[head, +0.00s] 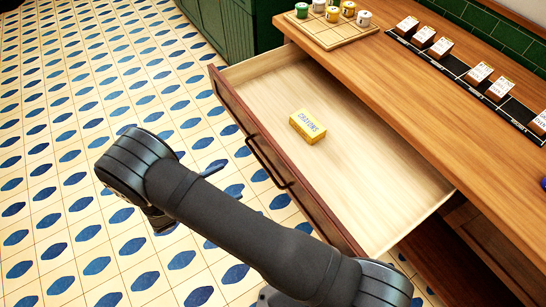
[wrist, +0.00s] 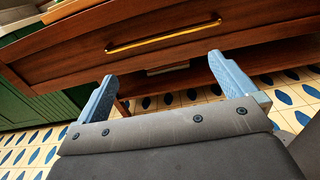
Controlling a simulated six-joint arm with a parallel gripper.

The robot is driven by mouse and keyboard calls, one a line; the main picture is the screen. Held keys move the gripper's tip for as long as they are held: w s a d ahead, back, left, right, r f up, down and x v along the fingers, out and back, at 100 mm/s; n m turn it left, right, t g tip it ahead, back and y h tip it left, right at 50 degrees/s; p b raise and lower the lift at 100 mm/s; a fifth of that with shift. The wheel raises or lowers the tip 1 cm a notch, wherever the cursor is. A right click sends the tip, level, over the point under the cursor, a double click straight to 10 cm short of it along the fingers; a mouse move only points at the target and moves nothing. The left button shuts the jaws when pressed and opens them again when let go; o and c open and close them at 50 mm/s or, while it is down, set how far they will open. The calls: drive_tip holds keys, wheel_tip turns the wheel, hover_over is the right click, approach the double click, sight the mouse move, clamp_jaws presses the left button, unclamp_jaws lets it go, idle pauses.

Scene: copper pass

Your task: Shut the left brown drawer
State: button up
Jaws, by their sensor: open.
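The brown drawer (head: 311,208) is pulled well out from under the wooden counter. Its pale inside holds a yellow crayons box (head: 308,127). A bar handle (head: 268,163) runs along its front and also shows, gold-toned, in the wrist view (wrist: 165,39). My gripper (wrist: 162,67) is open and empty, its two blue fingers apart and pointing at the drawer front below the handle. Whether a fingertip touches the front I cannot tell. In the head view my wrist hides most of the gripper outside the drawer front.
The wooden counter (head: 400,80) carries a board (head: 330,28) with several small jars and a dark strip (head: 460,71) with several labelled blocks. A green cabinet (head: 222,28) stands beyond the drawer. An open space lies under the counter at right. The tiled floor (head: 70,130) is clear at left.

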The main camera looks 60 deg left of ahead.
drive_tip(key=shift+s, duration=1.1)
drive_tip(key=shift+c, duration=0.4)
